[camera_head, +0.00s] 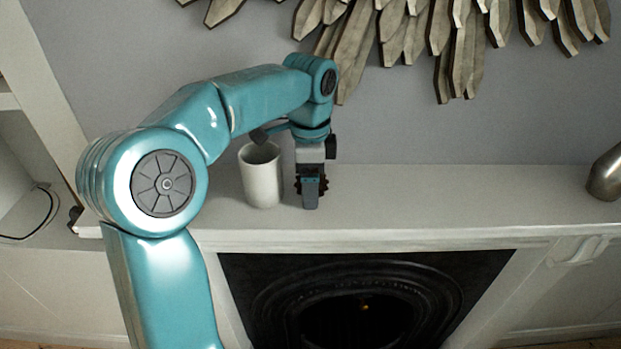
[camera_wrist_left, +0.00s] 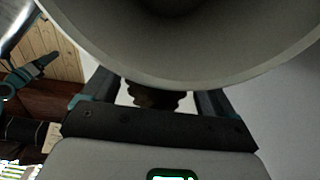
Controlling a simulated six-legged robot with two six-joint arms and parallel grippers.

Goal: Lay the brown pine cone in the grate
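The brown pine cone (camera_wrist_left: 157,96) shows between the fingers of my left gripper (camera_wrist_left: 155,90) in the left wrist view, its far part hidden by a pale rim. In the head view, only dark brown bits of it show beside the fingers. My left gripper (camera_head: 311,196) points down at the white mantel shelf, right of the white cup. Its fingers are apart, one on each side of the cone, with thin gaps visible. The grate (camera_head: 365,318) is the dark fireplace opening below the shelf; its inside is mostly in shadow.
A white cup (camera_head: 262,180) stands close left of my gripper on the mantel shelf (camera_head: 440,205). A metal vessel (camera_head: 607,175) stands at the shelf's right end. Wooden slat decor (camera_head: 460,40) hangs on the wall above. The shelf between gripper and vessel is clear.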

